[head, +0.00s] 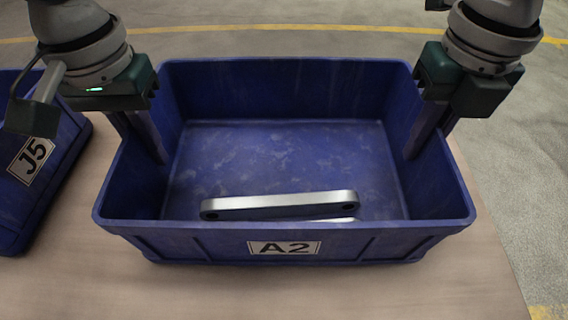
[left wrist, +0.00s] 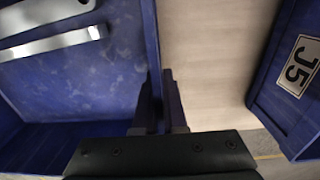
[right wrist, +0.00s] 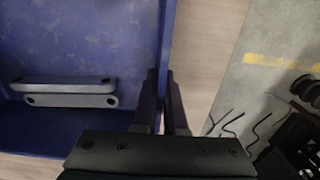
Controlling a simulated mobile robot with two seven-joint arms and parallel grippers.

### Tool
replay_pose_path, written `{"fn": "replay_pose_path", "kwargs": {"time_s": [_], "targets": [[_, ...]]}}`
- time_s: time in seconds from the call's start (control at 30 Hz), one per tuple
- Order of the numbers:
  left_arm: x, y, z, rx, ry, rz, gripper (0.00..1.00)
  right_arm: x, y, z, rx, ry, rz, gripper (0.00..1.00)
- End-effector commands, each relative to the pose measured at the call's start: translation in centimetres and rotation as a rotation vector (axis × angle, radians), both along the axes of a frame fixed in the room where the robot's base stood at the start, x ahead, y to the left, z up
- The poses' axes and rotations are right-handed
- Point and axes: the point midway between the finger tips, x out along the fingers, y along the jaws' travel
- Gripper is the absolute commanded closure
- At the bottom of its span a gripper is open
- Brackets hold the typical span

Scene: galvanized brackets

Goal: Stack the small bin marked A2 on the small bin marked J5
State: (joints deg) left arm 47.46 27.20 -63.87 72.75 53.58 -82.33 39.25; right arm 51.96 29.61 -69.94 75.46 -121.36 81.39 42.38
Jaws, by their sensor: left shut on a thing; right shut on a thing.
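The blue bin marked A2 (head: 286,247) stands in the middle of the head view with metal brackets (head: 280,203) lying inside. The blue bin marked J5 (head: 38,165) is at the left, partly cut off; it also shows at the right of the left wrist view (left wrist: 298,65). My left gripper (head: 158,155) is shut on the left wall of A2, one finger on each side. My right gripper (head: 415,152) is shut on the right wall of A2 in the same way. I cannot tell whether A2 touches the table.
The wooden table (head: 300,295) has a bare strip in front of A2 and a narrow gap between the bins. The table's right edge is close to A2, with grey floor (head: 520,180) beyond. Dark objects (right wrist: 300,125) show beyond the table in the right wrist view.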

Motion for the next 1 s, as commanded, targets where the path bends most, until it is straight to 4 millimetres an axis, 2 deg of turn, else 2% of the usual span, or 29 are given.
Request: {"fn": "replay_pose_path", "kwargs": {"time_s": [0.33, 0.77, 1.0], "targets": [[0.1, 0.0, 0.9, -0.001, -0.002, 0.000, 1.00, 0.1, 0.0, 0.9, 0.001, -0.002, 0.000, 1.00], [0.0, 0.0, 4.9, -0.001, -0.001, 0.000, 1.00, 0.1, 0.0, 4.9, 0.001, -0.001, 0.000, 1.00], [0.0, 0.0, 5.1, -0.001, -0.001, 0.000, 1.00, 0.1, 0.0, 5.1, 0.001, -0.001, 0.000, 1.00]]}}
